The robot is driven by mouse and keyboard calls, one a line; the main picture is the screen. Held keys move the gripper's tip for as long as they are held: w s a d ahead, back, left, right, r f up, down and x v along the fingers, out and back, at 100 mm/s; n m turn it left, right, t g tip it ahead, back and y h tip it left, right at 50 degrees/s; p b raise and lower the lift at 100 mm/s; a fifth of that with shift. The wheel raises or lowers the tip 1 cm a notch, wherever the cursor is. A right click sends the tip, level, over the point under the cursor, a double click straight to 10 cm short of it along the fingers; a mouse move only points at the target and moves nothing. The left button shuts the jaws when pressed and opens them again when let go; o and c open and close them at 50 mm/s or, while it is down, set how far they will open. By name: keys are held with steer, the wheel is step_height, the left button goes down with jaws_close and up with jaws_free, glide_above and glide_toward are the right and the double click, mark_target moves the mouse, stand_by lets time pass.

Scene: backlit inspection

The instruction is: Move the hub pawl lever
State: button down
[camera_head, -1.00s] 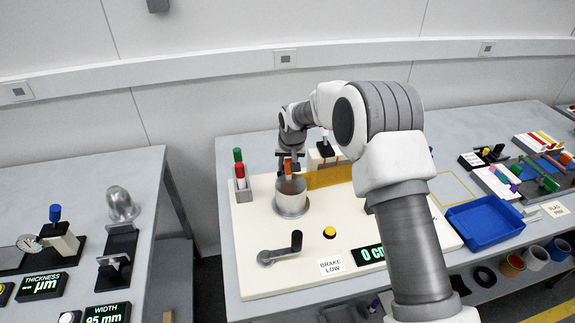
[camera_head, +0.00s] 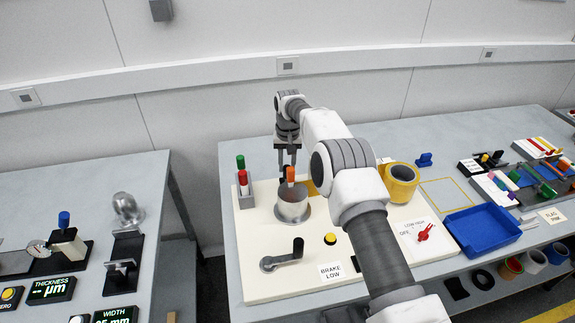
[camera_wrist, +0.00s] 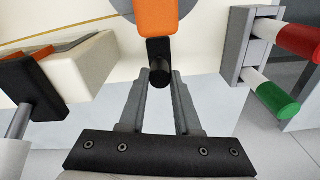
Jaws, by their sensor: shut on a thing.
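A silver hub drum (camera_head: 292,208) stands on the cream panel (camera_head: 250,275). An upright orange piece (camera_head: 291,174) rises at it; its lower end also shows at the top of the wrist view (camera_wrist: 156,15). The hub pawl lever appears to be the short black grip (camera_wrist: 158,62) just below the orange piece in the wrist view. My gripper (camera_head: 286,172) points down at the back of the drum. In the wrist view its fingers (camera_wrist: 160,80) are closed in on both sides of the black grip. The lever's base is hidden.
A holder with green and red pegs (camera_head: 243,186) stands close left of the drum. A crank (camera_head: 282,258) and yellow button (camera_head: 330,239) are in front.

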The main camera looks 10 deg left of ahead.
steer(key=shift+w, duration=0.1)
stand_by(0.5)
steer(key=c, duration=0.6)
jaws_free()
step_height(320, 180, up, 17)
steer(key=p, duration=0.6)
steer(key=shift+s+d+r+p, duration=0.15)
steer(key=shift+s+r+p, duration=0.05)
steer(key=shift+p, duration=0.15)
